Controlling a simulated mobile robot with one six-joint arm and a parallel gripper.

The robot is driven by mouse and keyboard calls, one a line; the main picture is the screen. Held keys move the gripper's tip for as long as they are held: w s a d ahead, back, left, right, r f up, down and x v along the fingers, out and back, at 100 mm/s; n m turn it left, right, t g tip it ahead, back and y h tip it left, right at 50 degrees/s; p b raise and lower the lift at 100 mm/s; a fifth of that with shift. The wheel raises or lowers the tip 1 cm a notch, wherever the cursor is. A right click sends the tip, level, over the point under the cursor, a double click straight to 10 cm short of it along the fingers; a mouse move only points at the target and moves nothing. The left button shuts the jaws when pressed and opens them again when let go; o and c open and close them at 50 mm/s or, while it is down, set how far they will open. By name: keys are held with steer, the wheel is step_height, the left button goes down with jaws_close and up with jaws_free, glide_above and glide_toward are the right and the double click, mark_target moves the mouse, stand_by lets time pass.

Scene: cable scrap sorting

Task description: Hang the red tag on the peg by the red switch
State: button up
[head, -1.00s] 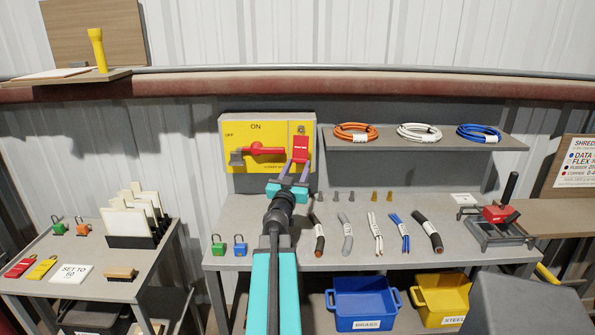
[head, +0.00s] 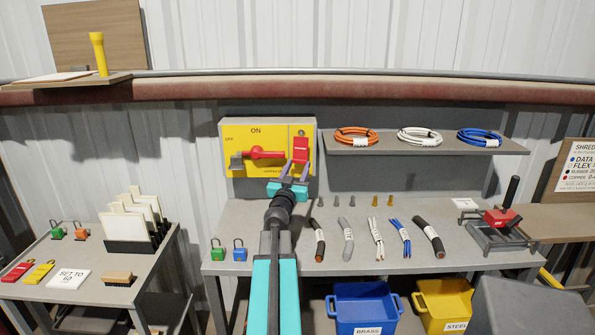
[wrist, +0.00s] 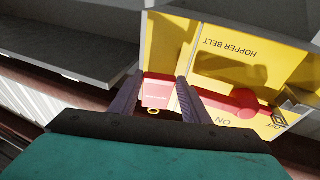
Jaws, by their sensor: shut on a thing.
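The red tag (head: 301,150) is held upright between the fingers of my gripper (head: 300,166), in front of the right part of the yellow switch panel (head: 240,138). In the wrist view, the tag (wrist: 158,90) sits between the two grey fingers (wrist: 158,98), with a small yellow ring at its edge. The red switch handle (head: 266,153) lies sideways under the word ON, left of the tag; it also shows in the wrist view (wrist: 230,107). A small round peg end (head: 301,132) shows just above the tag. I cannot tell whether the tag touches the peg.
A grey shelf (head: 345,147) with cable coils projects right of the panel. Padlocks (head: 239,252), cable pieces and small fittings lie on the bench (head: 290,262) below. A side table (head: 115,285) stands at left. Blue (head: 366,308) and yellow bins sit under the bench.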

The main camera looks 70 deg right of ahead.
steer(key=shift+w+d+f, duration=0.25)
steer(key=shift+d+f, duration=0.2)
steer(key=shift+d, duration=0.15)
steer(key=shift+c, duration=0.5)
steer(key=o, duration=1.4)
steer(key=shift+a, duration=0.1)
steer(key=p+v, duration=0.2)
steer(key=v, duration=0.6)
steer(key=shift+s+a+f, duration=0.1)
steer(key=shift+a, duration=0.05)
